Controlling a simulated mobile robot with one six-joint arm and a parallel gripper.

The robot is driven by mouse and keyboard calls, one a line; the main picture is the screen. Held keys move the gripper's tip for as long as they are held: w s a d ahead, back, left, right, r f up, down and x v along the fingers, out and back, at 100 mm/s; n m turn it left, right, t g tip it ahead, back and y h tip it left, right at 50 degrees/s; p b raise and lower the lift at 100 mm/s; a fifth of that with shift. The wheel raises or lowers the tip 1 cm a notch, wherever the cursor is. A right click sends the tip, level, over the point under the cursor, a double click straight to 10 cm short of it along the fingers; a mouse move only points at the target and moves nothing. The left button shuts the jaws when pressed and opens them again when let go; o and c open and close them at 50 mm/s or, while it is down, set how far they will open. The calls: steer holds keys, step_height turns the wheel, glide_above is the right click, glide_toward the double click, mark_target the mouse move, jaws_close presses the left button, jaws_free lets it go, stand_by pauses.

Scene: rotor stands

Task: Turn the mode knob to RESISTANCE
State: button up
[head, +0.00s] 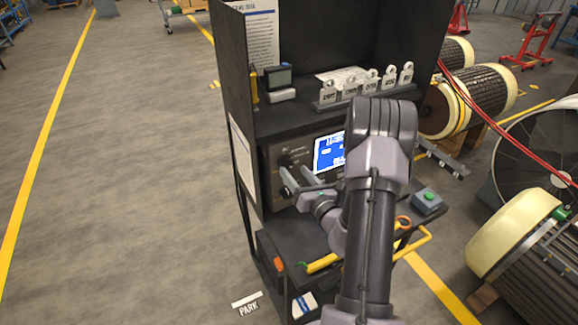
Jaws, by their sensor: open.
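The test instrument (276,172) is a grey-fronted box in the dark cabinet, with a lit blue screen (329,151). A dark round knob (285,160) shows on its front, left of the screen. It is small, and I cannot read its markings or tell which setting it points to. My gripper (294,167) is open, with its two pale fingers reaching toward the panel around the knob's height. I cannot tell whether they touch the knob. My gripper and arm hide the lower and right parts of the panel.
A green-button box (428,201) stands on the cabinet's lower shelf, right of my arm. Labelled metal pieces (369,83) and a small meter (279,82) stand on the shelf above. Red cables (505,130) and large rotors (480,101) lie right. The floor to the left is clear.

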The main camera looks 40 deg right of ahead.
mark_target(289, 165)
steer(key=shift+x, duration=1.8)
steer(key=shift+a, duration=0.15)
jaws_close()
